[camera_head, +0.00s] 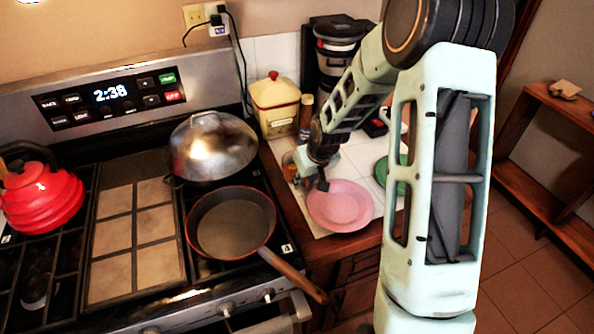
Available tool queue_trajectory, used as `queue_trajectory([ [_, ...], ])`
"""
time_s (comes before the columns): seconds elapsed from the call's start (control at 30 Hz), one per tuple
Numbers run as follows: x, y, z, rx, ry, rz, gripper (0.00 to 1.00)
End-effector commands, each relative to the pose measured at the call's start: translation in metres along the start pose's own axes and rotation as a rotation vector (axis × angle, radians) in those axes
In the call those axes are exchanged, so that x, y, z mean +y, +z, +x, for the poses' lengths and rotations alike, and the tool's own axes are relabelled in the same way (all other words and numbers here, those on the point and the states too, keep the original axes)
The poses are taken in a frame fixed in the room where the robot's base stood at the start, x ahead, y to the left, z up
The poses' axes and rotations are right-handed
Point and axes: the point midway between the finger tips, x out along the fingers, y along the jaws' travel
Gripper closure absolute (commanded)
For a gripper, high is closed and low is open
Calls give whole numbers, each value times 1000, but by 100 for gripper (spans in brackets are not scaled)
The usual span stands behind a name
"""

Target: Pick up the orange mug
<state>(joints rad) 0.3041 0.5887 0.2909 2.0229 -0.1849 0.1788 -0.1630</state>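I cannot make out a clear orange mug. A small brownish-orange patch (288,160) shows at the left side of my gripper, at the counter's edge by the stove. It may be part of the mug, but it is too small and covered to tell. My gripper (311,182) points down low over the white-tiled counter, just behind and left of a pink plate (340,207). One dark finger shows beside the plate's rim. The rest of the gripper is small and partly hidden by its own wrist, so I cannot tell whether it is open or holds something.
A green plate (381,172) lies right of the pink one, partly behind my arm. A yellow canister (275,110) and a coffee maker (330,62) stand behind. On the stove are a domed metal pot (212,146), a wooden-handled pan (230,226) and a red kettle (42,198).

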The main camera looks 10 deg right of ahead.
Motion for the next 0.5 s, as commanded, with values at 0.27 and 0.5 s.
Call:
queue_trajectory([
  [0.27, 0, 0, 0, 0, 0, 0, 95],
  [0.5, 0, 0, 0, 0, 0, 1, 100],
])
